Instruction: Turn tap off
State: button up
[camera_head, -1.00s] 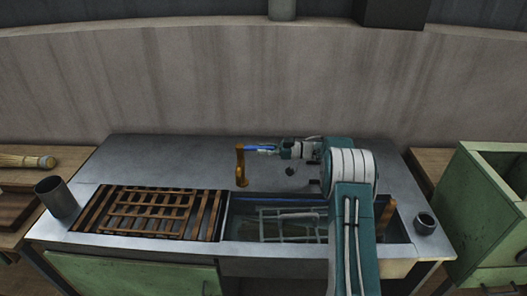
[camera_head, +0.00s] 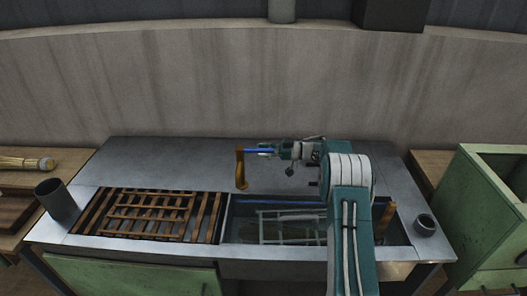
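The brass-coloured tap (camera_head: 241,172) stands at the back edge of the sink (camera_head: 228,225), left of my arm. A thin blue lever (camera_head: 254,151) reaches from the top of the tap to the right, towards my gripper. My gripper (camera_head: 268,150) is at the right end of this lever, overlapping it in the picture. The fingers are too small to tell whether they are open, or shut on the lever. My arm hides the right part of the sink. No water stream can be made out.
A wooden slatted rack (camera_head: 150,213) lies left of the sink. A dark metal cup (camera_head: 57,199) stands at the counter's left end, and a small cup (camera_head: 425,224) at its right. A green cabinet (camera_head: 485,205) stands at right. The counter behind the rack is clear.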

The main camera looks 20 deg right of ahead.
jog(key=v, duration=1.2)
